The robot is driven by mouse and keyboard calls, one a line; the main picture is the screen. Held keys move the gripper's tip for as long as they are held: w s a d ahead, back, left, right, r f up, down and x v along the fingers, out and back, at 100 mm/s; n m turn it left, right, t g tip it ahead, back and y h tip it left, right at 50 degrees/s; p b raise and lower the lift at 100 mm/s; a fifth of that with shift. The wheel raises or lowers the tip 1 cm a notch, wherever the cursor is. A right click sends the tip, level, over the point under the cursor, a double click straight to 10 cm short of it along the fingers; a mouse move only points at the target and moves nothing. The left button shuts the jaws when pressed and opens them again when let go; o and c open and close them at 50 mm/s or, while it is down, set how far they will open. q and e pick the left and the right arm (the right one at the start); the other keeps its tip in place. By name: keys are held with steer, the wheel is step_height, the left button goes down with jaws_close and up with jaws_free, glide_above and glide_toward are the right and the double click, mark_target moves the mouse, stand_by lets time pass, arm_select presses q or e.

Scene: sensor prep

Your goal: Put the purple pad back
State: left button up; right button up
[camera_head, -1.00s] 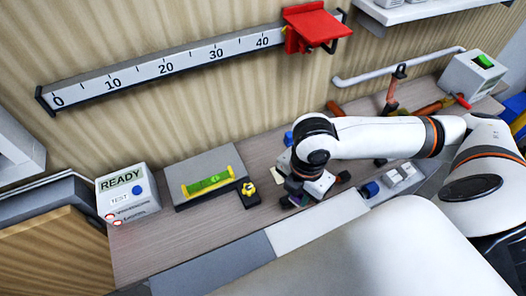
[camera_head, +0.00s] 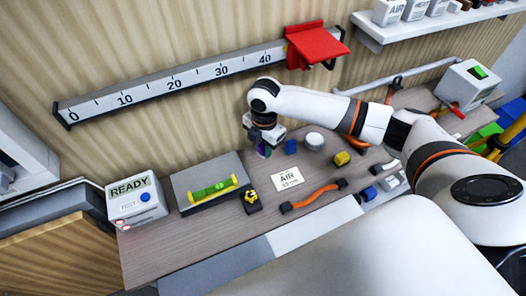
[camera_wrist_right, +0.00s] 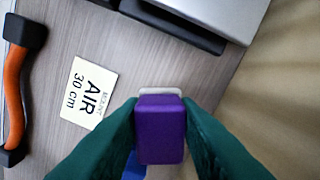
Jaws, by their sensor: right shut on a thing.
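The purple pad (camera_wrist_right: 160,130) is a small block, held between the dark green fingers of my right gripper (camera_wrist_right: 161,128) in the right wrist view. A pale edge shows just beyond it; I cannot tell whether it belongs to the pad or lies on the table. In the head view my right gripper (camera_head: 263,151) points down over the back of the table, near the wall, and mostly hides the pad. I cannot tell the exact gap to the table. My left gripper is not in view.
A card reading AIR 30 cm (camera_head: 287,179) lies in front of the gripper. A grey plate (camera_head: 207,170) with a green level is at left.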

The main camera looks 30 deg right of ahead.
mark_target(263, 161)
step_height(263, 161, down, 4)
steer(key=shift+s+r+p, duration=0.1)
steer(key=shift+p, duration=0.45)
steer(key=shift+w+f+p, duration=0.2)
steer(key=shift+p, duration=0.1)
steer(key=shift+f, duration=0.2)
steer(key=shift+f, duration=0.1)
steer(key=o, duration=0.9)
steer(key=shift+o, duration=0.2)
steer(key=shift+d+r+b, duration=0.15)
steer(key=shift+r+b, duration=0.65)
steer(key=shift+r, duration=3.1)
